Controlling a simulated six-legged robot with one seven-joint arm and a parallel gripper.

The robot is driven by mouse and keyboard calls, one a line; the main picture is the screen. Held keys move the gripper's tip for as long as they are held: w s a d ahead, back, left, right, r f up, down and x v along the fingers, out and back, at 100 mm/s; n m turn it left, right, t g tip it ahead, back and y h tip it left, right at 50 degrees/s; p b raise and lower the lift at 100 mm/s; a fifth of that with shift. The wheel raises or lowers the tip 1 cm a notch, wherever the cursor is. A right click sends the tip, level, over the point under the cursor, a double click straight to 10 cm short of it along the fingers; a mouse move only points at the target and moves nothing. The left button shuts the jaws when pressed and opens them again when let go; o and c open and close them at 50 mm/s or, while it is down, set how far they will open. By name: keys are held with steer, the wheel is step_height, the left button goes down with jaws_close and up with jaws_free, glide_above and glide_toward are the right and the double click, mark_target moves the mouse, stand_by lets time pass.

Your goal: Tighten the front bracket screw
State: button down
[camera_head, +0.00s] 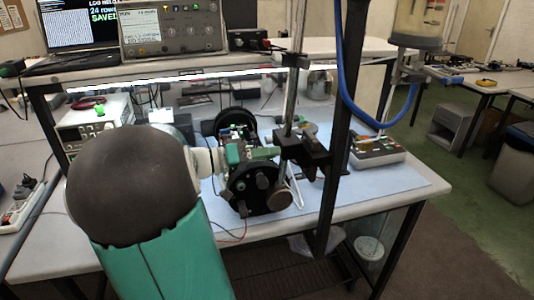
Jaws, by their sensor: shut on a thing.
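A black bracket (303,152) is clamped on a vertical metal post (296,75) above the bench. The front bracket screw is too small to make out. My gripper (242,155) is left of the bracket, at the end of my arm, and is shut on a green-handled tool (263,153). The tool lies roughly level and points right toward the bracket. Its tip is hard to see, so I cannot tell whether it touches the screw. My arm hides part of the bench at left.
A dark upright (342,120) with a blue hose (352,95) stands right of the bracket. A control box (376,150) is farther right. Instruments fill the shelf behind.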

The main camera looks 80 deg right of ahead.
steer(key=shift+w+m, duration=0.25)
steer(key=shift+m, duration=0.85)
steer(key=c, duration=1.2)
jaws_free()
steer(key=shift+c, duration=0.2)
steer(key=shift+s, duration=0.15)
steer(key=shift+w+a, duration=0.1)
steer(key=shift+w, duration=0.1)
steer(key=v, duration=1.3)
steer(key=shift+w, duration=0.15)
steer(key=shift+a, duration=0.1)
